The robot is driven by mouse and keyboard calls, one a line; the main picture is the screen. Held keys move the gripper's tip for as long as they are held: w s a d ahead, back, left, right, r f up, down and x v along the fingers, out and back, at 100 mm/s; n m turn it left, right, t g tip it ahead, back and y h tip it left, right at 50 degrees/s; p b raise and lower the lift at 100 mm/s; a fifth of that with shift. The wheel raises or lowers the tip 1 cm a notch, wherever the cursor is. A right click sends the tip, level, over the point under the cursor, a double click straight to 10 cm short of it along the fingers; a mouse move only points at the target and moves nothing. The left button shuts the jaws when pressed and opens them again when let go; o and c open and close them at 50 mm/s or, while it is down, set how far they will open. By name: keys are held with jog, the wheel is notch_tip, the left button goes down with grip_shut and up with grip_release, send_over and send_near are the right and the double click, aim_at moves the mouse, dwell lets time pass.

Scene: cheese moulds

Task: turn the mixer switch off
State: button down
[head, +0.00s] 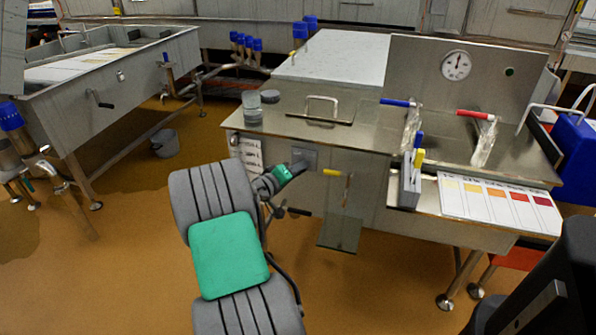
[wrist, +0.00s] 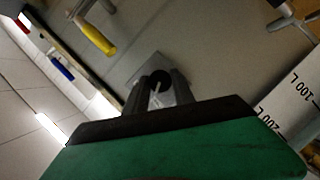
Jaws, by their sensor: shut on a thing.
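The mixer switch shows in the wrist view as a dark round knob (wrist: 160,77) on a small square metal plate (wrist: 148,67), fixed to the steel front of the vat. In the head view the plate (head: 310,155) is on the vat's front, below the worktop edge. My gripper (wrist: 160,90) is at the switch, its two fingers shut on the knob from either side. In the head view my gripper (head: 297,166) reaches the plate from the left and hides most of the knob. The knob's pointer direction is too small to read.
A yellow-handled valve (head: 335,173) is just right of the plate; its yellow handle (wrist: 95,37) also shows in the wrist view. A white volume scale (head: 248,153) is to the left. Open floor lies left of my arm.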

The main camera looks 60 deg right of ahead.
jog(key=shift+n, duration=0.4)
jog(key=c, duration=1.1)
grip_release()
jog(key=p+v, duration=0.1)
jog(key=v, duration=0.6)
jog(key=shift+w+a, duration=0.15)
jog(key=shift+a, duration=0.25)
